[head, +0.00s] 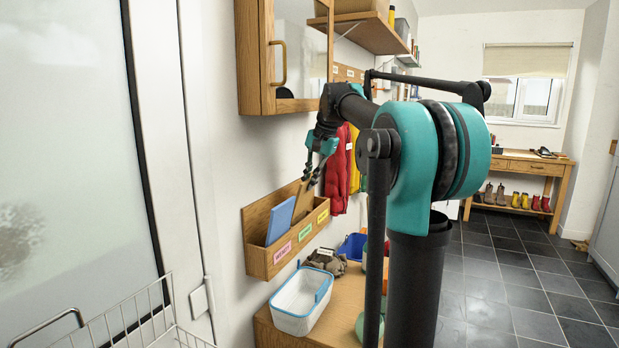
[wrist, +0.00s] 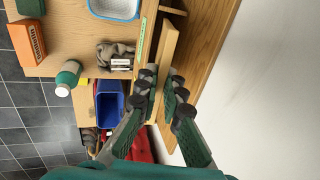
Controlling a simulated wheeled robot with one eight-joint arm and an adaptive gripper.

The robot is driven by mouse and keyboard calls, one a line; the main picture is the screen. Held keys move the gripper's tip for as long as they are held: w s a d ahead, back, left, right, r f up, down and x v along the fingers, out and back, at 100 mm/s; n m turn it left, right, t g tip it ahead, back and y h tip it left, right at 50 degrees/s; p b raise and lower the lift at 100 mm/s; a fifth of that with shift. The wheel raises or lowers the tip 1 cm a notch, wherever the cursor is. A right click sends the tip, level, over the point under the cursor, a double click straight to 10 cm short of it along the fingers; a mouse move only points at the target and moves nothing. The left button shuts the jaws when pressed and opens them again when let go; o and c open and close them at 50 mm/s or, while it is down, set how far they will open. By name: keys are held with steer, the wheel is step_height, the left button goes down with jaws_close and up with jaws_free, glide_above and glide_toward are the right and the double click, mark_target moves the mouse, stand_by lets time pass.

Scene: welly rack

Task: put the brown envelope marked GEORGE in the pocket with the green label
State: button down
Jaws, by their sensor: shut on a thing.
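The wooden wall rack (head: 259,262) carries a pink label (head: 282,253), a green label (head: 305,232) and a yellow label (head: 323,215) along its front. My gripper (head: 311,178) is above the rack's middle part, shut on the top of a brown envelope (head: 303,203). The envelope's lower part is hidden behind the rack front near the green label; I cannot tell how deep it sits. In the wrist view the envelope (wrist: 168,50) is nearly edge-on between my fingertips (wrist: 162,88), beside the green label (wrist: 148,37). The name GEORGE cannot be read.
A blue flat item (head: 281,220) stands in the pink-labelled pocket. A wooden bench (head: 345,298) below holds a white basket (head: 300,300) and a dark grey item (head: 328,262). A wall cabinet (head: 255,60) hangs above. Red and yellow coats (head: 339,172) hang just beyond my gripper.

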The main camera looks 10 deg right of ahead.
steer(key=c, duration=1.6)
jaws_free()
steer(key=shift+r, duration=0.1)
steer(key=v, duration=1.1)
steer(key=shift+d+r, duration=0.15)
steer(key=shift+r, duration=0.25)
steer(key=shift+s, duration=0.15)
